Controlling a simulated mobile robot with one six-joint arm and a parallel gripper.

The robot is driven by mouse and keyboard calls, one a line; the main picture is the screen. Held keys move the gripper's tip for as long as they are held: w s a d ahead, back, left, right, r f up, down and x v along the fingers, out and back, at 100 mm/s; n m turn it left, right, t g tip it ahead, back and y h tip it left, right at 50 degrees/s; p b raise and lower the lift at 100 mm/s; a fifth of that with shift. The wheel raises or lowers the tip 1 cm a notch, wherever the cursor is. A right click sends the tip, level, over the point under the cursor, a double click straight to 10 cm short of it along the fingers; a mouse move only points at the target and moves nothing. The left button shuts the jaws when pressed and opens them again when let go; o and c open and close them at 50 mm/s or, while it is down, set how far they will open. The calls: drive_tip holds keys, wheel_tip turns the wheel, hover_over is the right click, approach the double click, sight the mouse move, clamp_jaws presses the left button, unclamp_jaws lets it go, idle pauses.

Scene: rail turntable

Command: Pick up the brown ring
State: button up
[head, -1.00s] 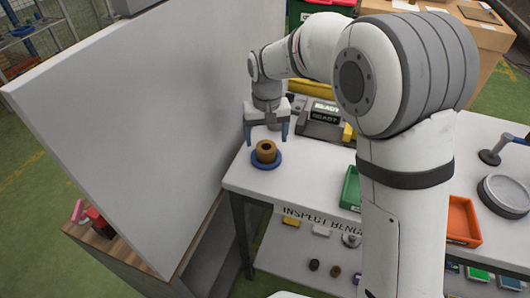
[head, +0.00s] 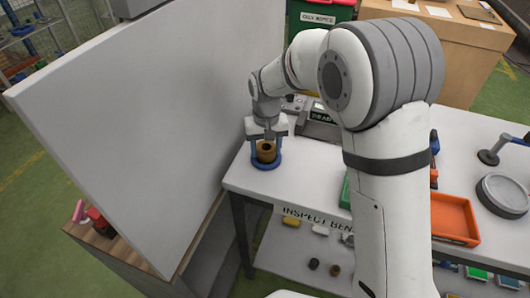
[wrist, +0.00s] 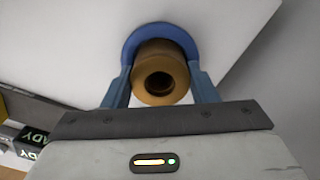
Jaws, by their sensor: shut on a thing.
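The brown ring (head: 266,152) is a short, thick brown cylinder with a dark hole in its top. It stands upright over a round blue base (head: 266,166) at the left corner of the white bench. In the wrist view the brown ring (wrist: 160,75) sits between the two blue fingers of my gripper (wrist: 160,88), with the blue base (wrist: 160,32) behind it. My gripper (head: 267,147) points down from above and is shut on the brown ring. The far side of the ring is hidden.
A tall white panel (head: 150,120) stands close on the left. The white bench (head: 300,180) has clear room to the right of the ring. A display (head: 322,115) stands behind; an orange tray (head: 455,218) and a grey round dish (head: 503,194) lie further right.

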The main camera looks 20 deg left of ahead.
drive_tip(key=c, duration=0.7)
